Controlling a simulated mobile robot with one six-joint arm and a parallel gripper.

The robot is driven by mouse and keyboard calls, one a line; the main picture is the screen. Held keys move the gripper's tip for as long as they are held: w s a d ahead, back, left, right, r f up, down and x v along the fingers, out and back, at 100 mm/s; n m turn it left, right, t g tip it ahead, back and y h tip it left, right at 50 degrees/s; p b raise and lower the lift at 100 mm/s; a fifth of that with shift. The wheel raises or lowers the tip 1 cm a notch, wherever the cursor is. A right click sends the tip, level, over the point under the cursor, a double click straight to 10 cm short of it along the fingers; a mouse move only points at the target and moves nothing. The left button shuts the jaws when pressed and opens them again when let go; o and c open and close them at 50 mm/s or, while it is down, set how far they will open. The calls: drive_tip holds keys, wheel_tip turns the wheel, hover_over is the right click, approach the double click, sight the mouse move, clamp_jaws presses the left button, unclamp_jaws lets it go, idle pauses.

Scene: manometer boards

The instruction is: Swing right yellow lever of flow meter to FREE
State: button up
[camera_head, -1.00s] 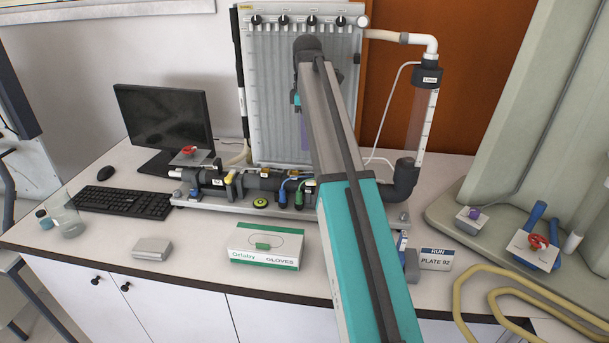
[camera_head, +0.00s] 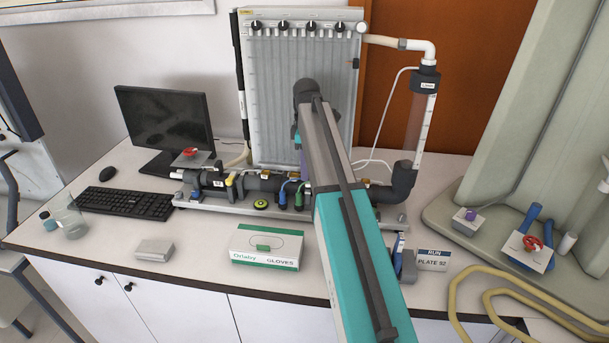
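The flow meter is a dark horizontal pipe assembly (camera_head: 264,184) on a grey base plate at the foot of the manometer board. A yellow lever (camera_head: 231,188) stands on its left part, pointing roughly upright. Blue and green handled fittings sit on its middle. The right yellow lever cannot be made out; my arm covers that stretch of pipe. My arm reaches up across the view and bends down in front of the board. My gripper is hidden behind my own arm, so its fingers and its distance from the lever do not show.
The manometer board (camera_head: 275,95) stands behind the pipe. A clear vertical tube (camera_head: 416,125) rises at right. A glove box (camera_head: 267,246), a grey block (camera_head: 154,250) and a plate sign (camera_head: 433,260) stand in front. The monitor (camera_head: 165,120) and keyboard (camera_head: 124,203) are left.

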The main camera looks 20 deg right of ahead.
drive_tip(key=shift+f+p, duration=0.5)
drive_tip(key=shift+f, duration=1.4)
drive_tip(key=shift+c, duration=0.4)
clamp_jaws()
